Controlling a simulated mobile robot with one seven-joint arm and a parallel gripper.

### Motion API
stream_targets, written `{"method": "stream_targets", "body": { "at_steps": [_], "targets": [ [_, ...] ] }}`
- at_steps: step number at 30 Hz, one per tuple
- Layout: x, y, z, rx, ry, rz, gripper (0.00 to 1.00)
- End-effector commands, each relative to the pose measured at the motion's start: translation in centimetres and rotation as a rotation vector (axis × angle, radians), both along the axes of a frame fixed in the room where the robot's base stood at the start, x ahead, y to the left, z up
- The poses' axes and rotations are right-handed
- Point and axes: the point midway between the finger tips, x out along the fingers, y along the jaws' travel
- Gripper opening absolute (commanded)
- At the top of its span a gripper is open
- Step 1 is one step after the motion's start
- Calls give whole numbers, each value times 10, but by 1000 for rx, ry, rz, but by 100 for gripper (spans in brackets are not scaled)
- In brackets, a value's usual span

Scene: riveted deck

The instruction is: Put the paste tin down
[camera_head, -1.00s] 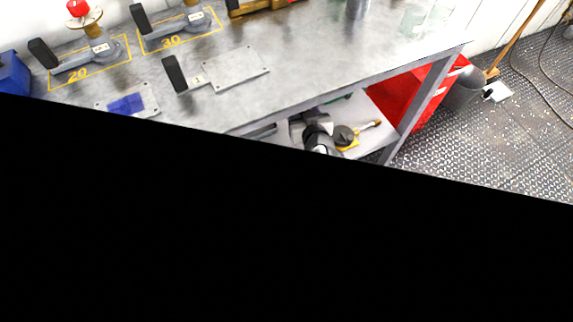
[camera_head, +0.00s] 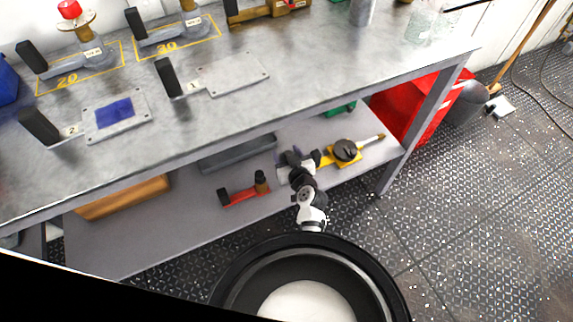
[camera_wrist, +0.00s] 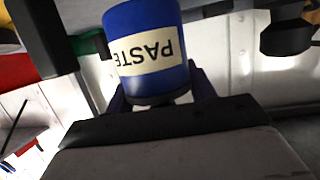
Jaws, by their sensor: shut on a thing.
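The paste tin (camera_wrist: 146,50) is a blue cylinder with a cream label reading PASTE, upside down in the wrist view. My gripper (camera_wrist: 158,88) is shut on it, with dark fingers at both sides of the tin. In the head view my gripper (camera_head: 297,160) is at the lower shelf (camera_head: 190,215) of the bench, below the worktop's front edge. The tin cannot be made out clearly there. I cannot tell whether it touches the shelf.
On the shelf, a yellow item with a dark round top (camera_head: 345,151) lies right of my gripper. A bench leg (camera_head: 415,130) stands right. Shelf between tool and box is bare.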

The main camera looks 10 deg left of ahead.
Motion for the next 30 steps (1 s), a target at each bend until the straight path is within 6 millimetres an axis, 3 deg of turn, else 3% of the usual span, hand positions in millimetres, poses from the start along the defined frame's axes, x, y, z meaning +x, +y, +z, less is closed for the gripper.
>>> {"method": "stream_targets", "body": {
  "at_steps": [13,27,28,30],
  "targets": [
    [1,1,-52,1,-2,1,26],
    [1,0,-59,1,-3,0,26],
    [0,0,-58,1,-2,1,57],
    [0,0,-57,1,-1,1,66]
  ]
}}
